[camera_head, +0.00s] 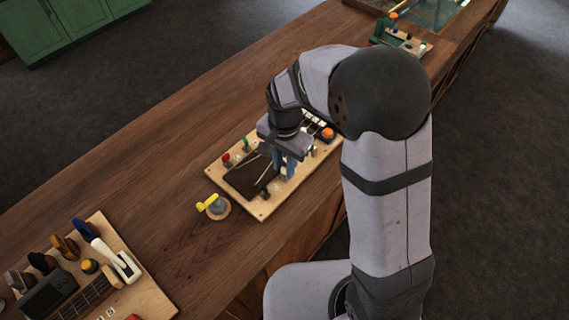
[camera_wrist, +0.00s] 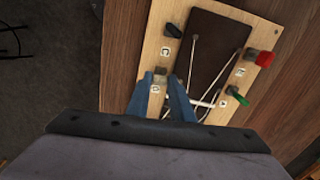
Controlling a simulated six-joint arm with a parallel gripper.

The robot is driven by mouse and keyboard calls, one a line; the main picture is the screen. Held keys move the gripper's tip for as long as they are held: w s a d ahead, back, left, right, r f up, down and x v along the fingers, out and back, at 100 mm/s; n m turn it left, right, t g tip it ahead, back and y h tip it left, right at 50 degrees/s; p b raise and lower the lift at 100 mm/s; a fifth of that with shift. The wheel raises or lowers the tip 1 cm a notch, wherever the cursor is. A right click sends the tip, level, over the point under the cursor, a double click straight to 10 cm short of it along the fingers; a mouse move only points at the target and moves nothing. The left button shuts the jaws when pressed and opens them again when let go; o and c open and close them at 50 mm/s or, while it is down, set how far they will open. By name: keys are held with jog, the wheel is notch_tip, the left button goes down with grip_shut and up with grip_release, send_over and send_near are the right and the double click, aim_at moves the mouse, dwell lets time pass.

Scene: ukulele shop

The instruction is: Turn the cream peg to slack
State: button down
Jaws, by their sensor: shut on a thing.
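A light wooden board (camera_head: 262,215) with a dark headstock panel (camera_wrist: 216,45) lies on the counter. In the wrist view, a black peg (camera_wrist: 172,30), a red peg (camera_wrist: 265,58) and a green peg (camera_wrist: 237,96) stand around the panel, with pale strings between. The red peg (camera_head: 227,158), green peg (camera_head: 245,143) and black peg (camera_head: 265,192) also show in the head view. My gripper (camera_wrist: 162,98) has its blue fingers down at the remaining corner, beside the G label, shut on the cream peg. The fingers hide most of that peg, so its turn angle cannot be told.
An orange knob (camera_head: 327,133) and several small parts sit at the board's far end. A yellow-handled grey piece (camera_head: 216,206) stands left of the board. A second board (camera_head: 150,299) with tools is at lower left. Bare counter lies behind the board.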

jog(key=shift+w+r+m, duration=0.1)
jog(key=shift+w+m, duration=0.05)
jog(key=shift+m, duration=1.85)
jog(key=c, duration=1.6)
grip_release()
jog(key=shift+o, duration=0.2)
jog(key=shift+r+b, duration=1.05)
jog(key=shift+r, duration=2.6)
